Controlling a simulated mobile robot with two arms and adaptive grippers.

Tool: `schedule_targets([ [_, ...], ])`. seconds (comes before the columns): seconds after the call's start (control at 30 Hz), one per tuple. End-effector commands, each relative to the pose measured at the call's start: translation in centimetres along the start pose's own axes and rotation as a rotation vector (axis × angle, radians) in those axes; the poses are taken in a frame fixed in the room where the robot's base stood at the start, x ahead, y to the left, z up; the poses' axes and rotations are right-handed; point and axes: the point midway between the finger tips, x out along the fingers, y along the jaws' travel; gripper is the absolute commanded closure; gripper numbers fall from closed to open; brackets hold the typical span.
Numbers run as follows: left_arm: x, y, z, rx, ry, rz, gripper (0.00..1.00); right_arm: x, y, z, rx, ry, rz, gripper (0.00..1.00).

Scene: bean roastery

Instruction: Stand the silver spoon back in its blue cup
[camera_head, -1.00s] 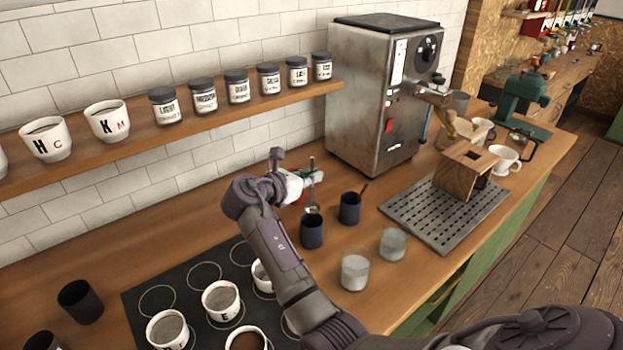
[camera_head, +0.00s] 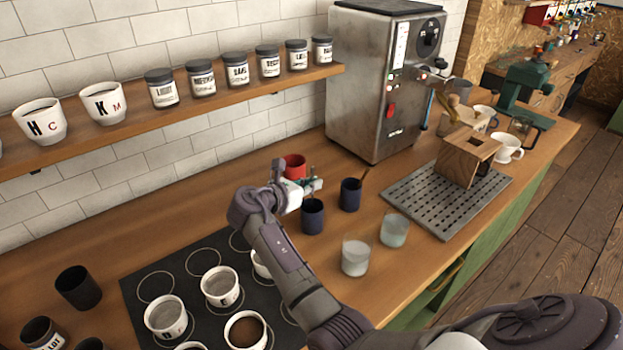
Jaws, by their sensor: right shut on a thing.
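My right gripper (camera_head: 308,187) is just above and behind a dark blue cup (camera_head: 312,218) on the counter. It is shut on the silver spoon. The spoon can hardly be made out now; the fingers cover most of it, and I cannot tell whether its lower end is inside the cup. A second dark blue cup (camera_head: 350,196) stands to the right, with a thin brown stick or handle leaning out of it. My left gripper is not in view.
A red cup (camera_head: 294,165) stands behind the gripper. Two glasses (camera_head: 355,257) (camera_head: 394,231) stand in front at the right. A black mat (camera_head: 140,290) with white cups lies at the left. A steel machine (camera_head: 375,90) and drip tray (camera_head: 441,230) are at the right.

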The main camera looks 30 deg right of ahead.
Motion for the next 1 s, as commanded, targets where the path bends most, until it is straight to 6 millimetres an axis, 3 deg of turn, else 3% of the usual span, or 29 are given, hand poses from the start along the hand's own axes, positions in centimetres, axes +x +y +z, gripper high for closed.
schedule_targets([
  [0.33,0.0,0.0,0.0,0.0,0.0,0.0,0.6,0.1,0.0,-0.3,0.0,-0.001,0.0,1.0],
  [0.37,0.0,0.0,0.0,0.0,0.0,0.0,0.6,0.1,0.0,-0.3,0.0,-0.001,0.0,0.87],
  [0.5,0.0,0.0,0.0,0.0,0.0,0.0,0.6,0.1,0.0,-0.3,0.0,0.0,0.0,0.64],
  [0.83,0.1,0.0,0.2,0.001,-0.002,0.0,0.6,-0.2,0.0,-0.3,0.0,0.0,0.001,0.63],
  [1.0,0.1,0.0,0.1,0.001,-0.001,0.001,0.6,-2.3,0.1,-0.3,-0.001,0.0,0.003,0.63],
])
